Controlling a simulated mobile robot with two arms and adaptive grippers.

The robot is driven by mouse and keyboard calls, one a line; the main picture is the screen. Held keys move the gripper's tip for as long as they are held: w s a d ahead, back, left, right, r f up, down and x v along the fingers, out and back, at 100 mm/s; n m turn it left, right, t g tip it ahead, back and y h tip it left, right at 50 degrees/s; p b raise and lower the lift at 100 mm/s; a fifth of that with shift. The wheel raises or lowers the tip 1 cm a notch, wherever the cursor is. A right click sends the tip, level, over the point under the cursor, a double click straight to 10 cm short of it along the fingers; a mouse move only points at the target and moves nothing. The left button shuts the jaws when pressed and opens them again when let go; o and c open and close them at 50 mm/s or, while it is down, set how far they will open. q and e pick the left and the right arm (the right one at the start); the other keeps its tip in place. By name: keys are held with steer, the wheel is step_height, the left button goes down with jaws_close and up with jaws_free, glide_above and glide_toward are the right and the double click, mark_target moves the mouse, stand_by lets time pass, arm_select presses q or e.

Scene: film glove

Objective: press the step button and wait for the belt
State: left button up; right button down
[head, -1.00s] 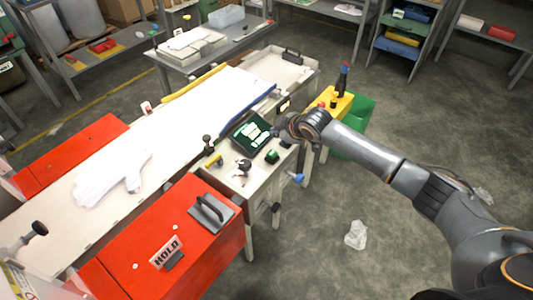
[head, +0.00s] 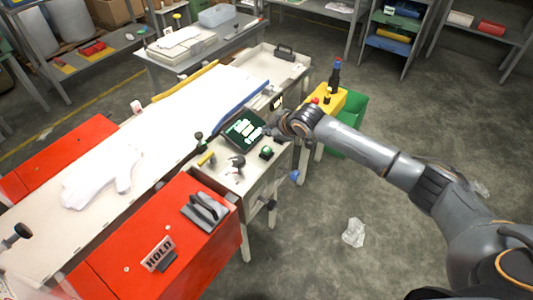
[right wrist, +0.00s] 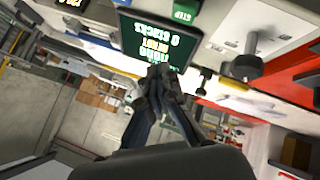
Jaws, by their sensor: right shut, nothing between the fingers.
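The step button (head: 266,152) is a small green-topped button on the pale control panel beside the belt; its green STEP label (right wrist: 186,12) shows at the top of the right wrist view. My right gripper (head: 273,131) is shut and empty, at the right edge of the dark screen, behind and apart from the button in the head view. In the right wrist view its fingertips (right wrist: 160,75) overlap the screen (right wrist: 158,40). The screen (head: 243,130) shows pale green lettering. The white belt (head: 190,110) runs diagonally, with a white glove shape (head: 102,178) lying on it. My left gripper is out of view.
Black knobs and a yellow handle (head: 206,159) stand on the panel near the button. Open floor lies right.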

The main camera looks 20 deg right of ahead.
mark_target(268, 150)
step_height(268, 150, down, 3)
steer(key=shift+f+b, duration=0.2)
steer(key=shift+b, duration=0.95)
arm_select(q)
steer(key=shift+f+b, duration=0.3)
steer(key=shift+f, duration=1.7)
arm_select(e)
steer(key=shift+f, duration=1)
steer(key=shift+f, duration=0.1)
steer(key=shift+f, duration=0.3)
